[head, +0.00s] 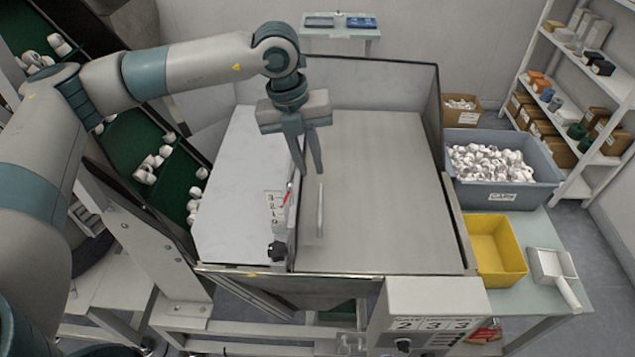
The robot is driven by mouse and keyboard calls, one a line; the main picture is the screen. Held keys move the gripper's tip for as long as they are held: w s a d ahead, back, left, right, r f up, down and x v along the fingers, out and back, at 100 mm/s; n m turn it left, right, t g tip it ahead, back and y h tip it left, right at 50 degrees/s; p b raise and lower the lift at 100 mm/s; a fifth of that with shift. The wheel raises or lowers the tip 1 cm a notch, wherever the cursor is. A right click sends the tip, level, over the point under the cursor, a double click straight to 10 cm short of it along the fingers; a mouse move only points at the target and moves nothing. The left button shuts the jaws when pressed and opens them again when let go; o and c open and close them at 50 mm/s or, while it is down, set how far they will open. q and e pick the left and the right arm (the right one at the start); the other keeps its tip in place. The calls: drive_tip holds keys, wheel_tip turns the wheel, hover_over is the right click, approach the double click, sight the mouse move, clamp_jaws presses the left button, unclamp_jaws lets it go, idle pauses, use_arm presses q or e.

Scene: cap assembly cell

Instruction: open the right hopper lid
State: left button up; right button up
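The right hopper lid (385,170) is a wide grey metal panel that lies flat over the right side of the hopper and looks closed. A slim upright bar handle (320,208) is on it near its left edge. My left gripper (311,174) points down just beyond the handle's far end, with its two fingers apart and nothing seen between them. Whether the fingertips touch the lid or handle cannot be told. My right gripper is out of the picture.
A paler left panel (235,190) lies beside the lid, with a gauge and black knob (277,251) near the divide. Raised hopper walls (370,85) stand behind. A grey bin of white caps (495,190), yellow tray (495,250) and scoop (552,268) are at right. A green conveyor (135,150) is left.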

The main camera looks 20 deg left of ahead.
sight(320, 197)
use_arm(q)
drive_tip(key=f+p, duration=0.1)
drive_tip(key=f, duration=0.1)
drive_tip(key=d+f+p, duration=0.1)
drive_tip(key=f, duration=0.2)
drive_tip(key=f+p, duration=0.1)
drive_tip(key=f, duration=0.2)
drive_tip(key=shift+w+d+f, duration=0.15)
drive_tip(key=shift+w+d, duration=0.05)
drive_tip(key=shift+d, duration=0.1)
clamp_jaws()
